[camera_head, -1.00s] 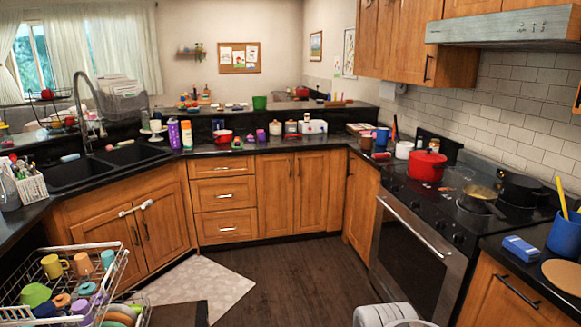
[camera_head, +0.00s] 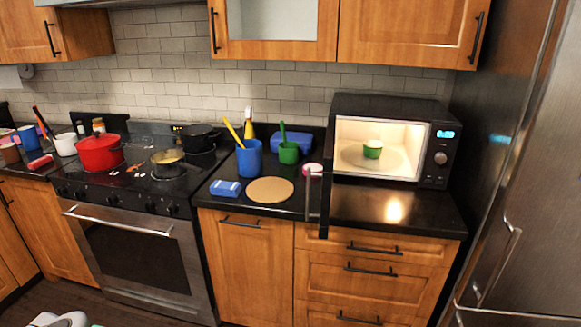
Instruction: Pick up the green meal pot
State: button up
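A small green pot (camera_head: 372,149) with a white top stands inside the lit microwave, on its plate. It looks like the green meal pot. A larger green container (camera_head: 288,152) with a green utensil in it stands on the counter to the left of the microwave. The microwave (camera_head: 436,158) has its door open, seen nearly edge-on at the left side of the opening. My gripper's fingers do not show; only a white part of my own body is at the bottom left.
A blue container (camera_head: 249,158), a blue box (camera_head: 225,188), a round brown board (camera_head: 270,190) and a pink-and-white item (camera_head: 313,171) are left of the microwave. The stove holds a red pot (camera_head: 100,153) and pans. Counter before the microwave is clear. A fridge (camera_head: 535,190) stands right.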

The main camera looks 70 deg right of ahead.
aim_at(374, 151)
jog(key=z, duration=0.1)
jog(key=i, duration=0.15)
jog(key=z, duration=2.75)
